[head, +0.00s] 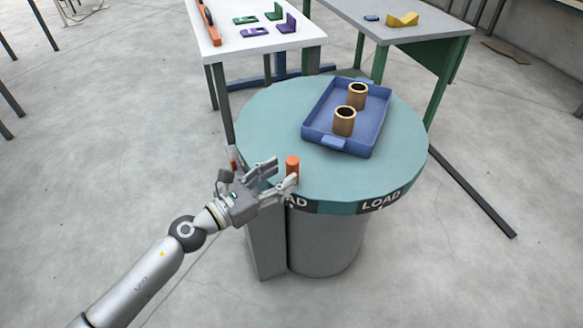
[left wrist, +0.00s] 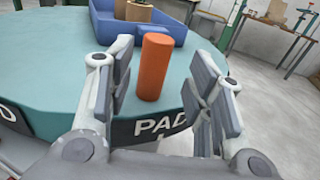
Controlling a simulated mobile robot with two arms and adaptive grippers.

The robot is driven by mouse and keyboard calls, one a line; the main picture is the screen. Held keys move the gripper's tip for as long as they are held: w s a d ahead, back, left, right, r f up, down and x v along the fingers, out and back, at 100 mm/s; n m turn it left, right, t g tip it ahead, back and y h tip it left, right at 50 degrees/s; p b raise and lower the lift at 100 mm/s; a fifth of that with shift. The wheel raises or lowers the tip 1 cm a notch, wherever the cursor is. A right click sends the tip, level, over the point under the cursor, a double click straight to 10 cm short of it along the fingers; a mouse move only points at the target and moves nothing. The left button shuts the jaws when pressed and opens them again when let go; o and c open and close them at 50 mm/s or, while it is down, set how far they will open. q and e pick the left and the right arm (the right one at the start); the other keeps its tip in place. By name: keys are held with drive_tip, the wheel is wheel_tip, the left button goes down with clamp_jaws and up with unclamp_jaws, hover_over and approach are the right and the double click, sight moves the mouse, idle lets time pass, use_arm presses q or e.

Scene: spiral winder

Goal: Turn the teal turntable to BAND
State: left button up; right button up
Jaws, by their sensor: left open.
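The round teal turntable (head: 265,115) stands on a grey drum, and dark labels run along its rim. The rim reads LOAD (head: 381,200) at front right and PAD at front left, the latter clear in the left wrist view (left wrist: 160,126). No BAND label shows. An upright orange peg (head: 292,168) stands near the rim above PAD. My left gripper (head: 285,172) is open at the peg. In the left wrist view the peg (left wrist: 153,67) stands between the spread fingers, with visible gaps on both sides. My right gripper is not in view.
A blue tray (head: 377,125) with two tan, dark-topped cylinders (head: 344,121) (head: 357,96) rests on the turntable. Behind are a white table (head: 270,43) with green and purple brackets and a grey table (head: 400,30) with a yellow piece. A dark bar (head: 470,190) lies at right.

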use_arm(q)
drive_tip(key=v, duration=0.6)
drive_tip(key=shift+s+a, duration=0.3)
